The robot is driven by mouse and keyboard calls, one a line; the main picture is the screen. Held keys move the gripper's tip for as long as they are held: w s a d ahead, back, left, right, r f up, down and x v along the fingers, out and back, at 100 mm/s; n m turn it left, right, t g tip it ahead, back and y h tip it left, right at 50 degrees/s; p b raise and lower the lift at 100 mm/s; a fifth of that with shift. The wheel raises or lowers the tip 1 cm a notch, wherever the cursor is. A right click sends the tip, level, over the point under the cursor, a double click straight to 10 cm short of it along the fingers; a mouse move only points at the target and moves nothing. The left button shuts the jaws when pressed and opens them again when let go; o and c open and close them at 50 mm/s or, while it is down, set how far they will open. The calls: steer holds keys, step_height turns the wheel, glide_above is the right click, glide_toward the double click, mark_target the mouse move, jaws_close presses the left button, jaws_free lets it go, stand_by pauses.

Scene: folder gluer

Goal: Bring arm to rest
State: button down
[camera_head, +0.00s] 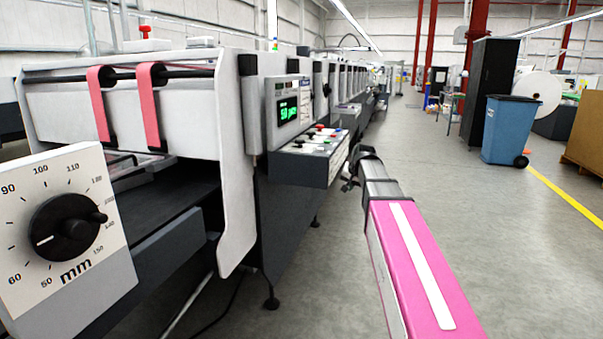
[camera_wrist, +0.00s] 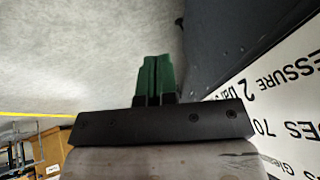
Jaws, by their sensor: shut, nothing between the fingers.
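My gripper (camera_wrist: 154,79) shows in the wrist view as two green fingers held together, with nothing between them. Grey floor shows behind the fingertips, and they appear apart from anything. In the head view my pink and grey arm reaches forward from the lower right, its far end beside the folder gluer's control panel (camera_head: 309,157). The fingers cannot be made out clearly there. The folder gluer (camera_head: 237,160) stands along the left, with a black dial (camera_head: 66,228) on a white mm scale and a green-lit display (camera_head: 288,110).
In the wrist view a white panel with printed lettering (camera_wrist: 285,95) lies close on the right. In the head view a blue bin (camera_head: 508,130) and a black cabinet (camera_head: 487,92) stand at the right. The grey floor (camera_head: 480,230) right of my arm is clear.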

steer(key=s+f+n+g+h, duration=0.1)
steer(key=s+f+n+g, duration=0.2)
steer(key=s+f, duration=2.5)
steer(key=g, duration=0.2)
steer(key=shift+s+f+n+g+h, duration=0.25)
steer(key=shift+f+n+g+h, duration=0.15)
